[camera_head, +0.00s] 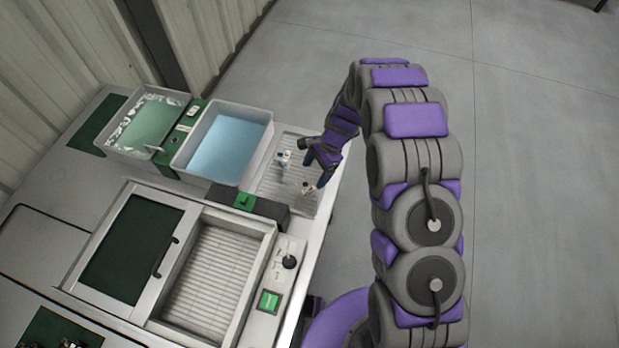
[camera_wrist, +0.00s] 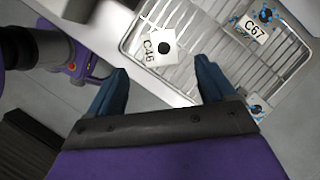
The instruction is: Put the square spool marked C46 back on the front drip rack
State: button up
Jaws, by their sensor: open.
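The square spool marked C46 (camera_wrist: 164,36) is white with a round black centre. In the wrist view it shows over the left end of a wire rack (camera_wrist: 191,73), just beyond my fingertips. I cannot tell whether it rests fully on the wires. My gripper (camera_wrist: 161,66) is open and empty, its two blue fingers on either side below the spool. In the head view my gripper (camera_head: 314,172) is low over the ribbed tray (camera_head: 270,187) at the bench's right edge. Small pieces stand there, their marks too small to read.
A spool tagged C67 (camera_wrist: 258,27) and another small tagged piece (camera_wrist: 257,106) are on the rack's right side. A blue liquid tub (camera_head: 228,145), a green tub (camera_head: 148,125) and a lidded basin (camera_head: 208,280) are left of my gripper. The floor at right is clear.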

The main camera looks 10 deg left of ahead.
jog(key=shift+v, duration=1.3)
jog(key=shift+r, duration=0.1)
jog(key=s+d+r+n, duration=0.2)
jog(key=s+d+r, duration=0.15)
jog(key=r, duration=0.35)
jog(key=s+d+r+n+h, duration=0.1)
jog(key=s+d+r, duration=0.25)
jog(key=r, duration=0.25)
jog(key=s+d+r+n, duration=0.2)
jog(key=s+d+r, duration=0.1)
jog(key=s+r, duration=0.3)
jog(key=s+d+r+n+h, duration=0.1)
jog(key=s+d+r, duration=0.3)
jog(key=s, duration=0.6)
jog(key=s+d+r+n+t+h, duration=0.1)
jog(key=s+d+r+n, duration=0.3)
jog(key=s, duration=0.7)
jog(key=shift+s+d+r+n+h, duration=0.25)
jog(key=shift+d+r+n+h, duration=0.1)
jog(key=shift+d, duration=0.65)
